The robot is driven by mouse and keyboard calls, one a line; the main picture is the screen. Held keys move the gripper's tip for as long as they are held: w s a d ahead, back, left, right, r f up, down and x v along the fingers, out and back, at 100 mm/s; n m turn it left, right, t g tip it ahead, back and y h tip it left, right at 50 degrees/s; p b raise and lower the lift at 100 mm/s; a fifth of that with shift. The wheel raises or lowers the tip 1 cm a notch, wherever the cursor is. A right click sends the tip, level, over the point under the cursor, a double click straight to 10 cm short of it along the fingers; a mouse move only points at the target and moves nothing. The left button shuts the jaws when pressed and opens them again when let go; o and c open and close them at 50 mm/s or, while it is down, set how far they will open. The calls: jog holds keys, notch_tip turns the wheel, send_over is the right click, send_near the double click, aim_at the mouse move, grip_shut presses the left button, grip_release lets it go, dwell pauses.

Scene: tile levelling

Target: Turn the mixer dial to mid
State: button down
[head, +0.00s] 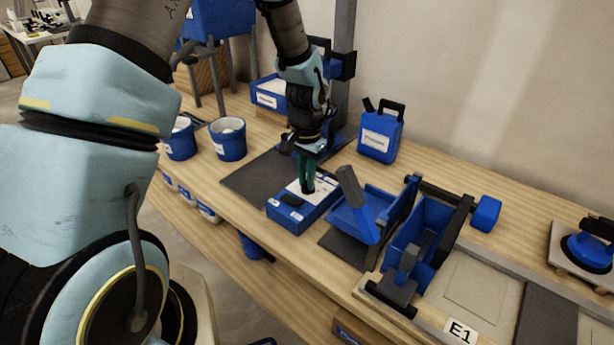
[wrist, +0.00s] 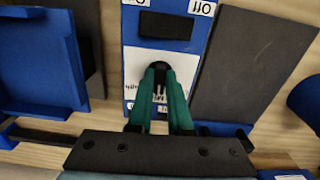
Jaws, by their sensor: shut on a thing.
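The blue mixer control box (head: 286,219) sits on the workbench with a white label panel on top. In the wrist view the box (wrist: 215,40) shows a dark rocker switch (wrist: 165,25) near On and Off labels. My gripper (head: 307,187) reaches down onto the panel from above. In the wrist view its green fingers (wrist: 160,72) are closed around the dark dial (wrist: 160,92), which is mostly hidden between them. The lettering beside the fingers is partly covered, and I cannot tell which mark the dial points to.
A dark mat (head: 250,180) lies left of the box. Blue buckets (head: 228,140) stand at the left and a blue canister (head: 380,135) behind.

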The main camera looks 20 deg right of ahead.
dwell(0.3)
jog(key=c, duration=0.8)
grip_release()
jog(key=shift+c, duration=0.2)
jog(key=shift+r, duration=0.15)
notch_tip(320, 180, up, 11)
jog(key=shift+f, duration=0.2)
jog(key=shift+a, duration=0.1)
jog(key=s+a+r+n+p, duration=0.1)
jog(key=a+r+n+p, duration=0.1)
jog(key=a, duration=0.8)
jog(key=s+a+r+n+t+p, duration=0.1)
jog(key=a+r+n+p, duration=0.2)
jog(key=a, duration=0.6)
jog(key=s+a+r+n+p, duration=0.1)
jog(key=a+r+n, duration=0.4)
jog(key=a, duration=0.5)
jog(key=shift+s+a+r+n+t+p, duration=0.25)
jog(key=shift+a+r+n+t+p, duration=0.05)
jog(key=shift+r+p, duration=0.5)
